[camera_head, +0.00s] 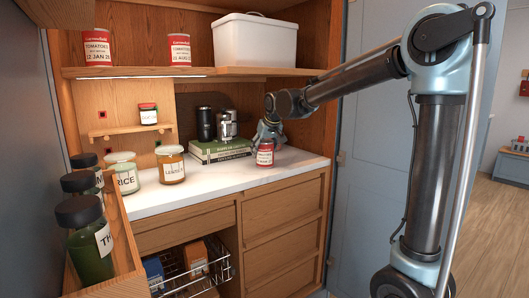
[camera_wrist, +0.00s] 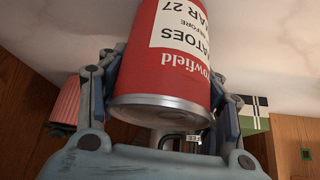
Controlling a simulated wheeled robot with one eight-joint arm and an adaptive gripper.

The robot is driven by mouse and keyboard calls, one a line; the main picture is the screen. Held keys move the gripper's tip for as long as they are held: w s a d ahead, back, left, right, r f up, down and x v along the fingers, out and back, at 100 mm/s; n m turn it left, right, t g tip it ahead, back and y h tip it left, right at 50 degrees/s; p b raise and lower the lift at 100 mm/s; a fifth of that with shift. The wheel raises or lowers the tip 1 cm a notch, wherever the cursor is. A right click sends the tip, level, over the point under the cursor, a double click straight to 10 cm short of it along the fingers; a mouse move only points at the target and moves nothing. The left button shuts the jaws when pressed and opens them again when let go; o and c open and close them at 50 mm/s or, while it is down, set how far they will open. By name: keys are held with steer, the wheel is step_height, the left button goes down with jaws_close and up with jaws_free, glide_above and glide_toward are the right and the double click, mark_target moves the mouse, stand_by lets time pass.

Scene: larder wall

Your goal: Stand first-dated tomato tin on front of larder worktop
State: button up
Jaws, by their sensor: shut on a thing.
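My gripper (camera_head: 266,140) is shut on a red tomato tin (camera_head: 265,153) above the front right part of the white larder worktop (camera_head: 225,183). In the wrist view the tin (camera_wrist: 165,65) is between both fingers; its label shows upside down and reads "...AR 27". The tin looks upright; I cannot tell whether its base touches the worktop. Two more red tomato tins are on the upper shelf in the head view. The left one (camera_head: 97,50) reads "12 JAN" with the year unclear; the right one (camera_head: 179,50) seems to read "31 AUG", year unclear.
A white bin (camera_head: 255,42) stands on the shelf (camera_head: 190,72). Green books (camera_head: 220,150) with metal canisters (camera_head: 227,124) on top lie behind the tin. Jars of rice (camera_head: 126,180) and lentils (camera_head: 171,170) stand left. The worktop's front middle is clear.

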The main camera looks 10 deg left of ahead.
steer(key=o, duration=1.5)
steer(key=shift+f, duration=0.1)
steer(key=shift+c, duration=0.2)
steer(key=v, duration=1.2)
steer(key=s+d+f+m+h, duration=0.15)
steer(key=d+f, duration=0.25)
steer(key=d, duration=0.5)
steer(key=s+d+f+m, duration=0.1)
steer(key=s+d+f, duration=0.2)
steer(key=d, duration=0.5)
steer(key=s+d+f+m+h, duration=0.1)
steer(key=s+d+f, duration=0.25)
steer(key=d, duration=0.55)
steer(key=s+d+f+m+g+h, duration=0.1)
steer(key=s+d+f+m+g, duration=0.2)
steer(key=s+d+f, duration=1.3)
step_height(320, 180, down, 4)
steer(key=s+m, duration=0.1)
steer(key=s, duration=0.1)
steer(key=shift+s+d, duration=0.3)
steer(key=shift+s, duration=0.1)
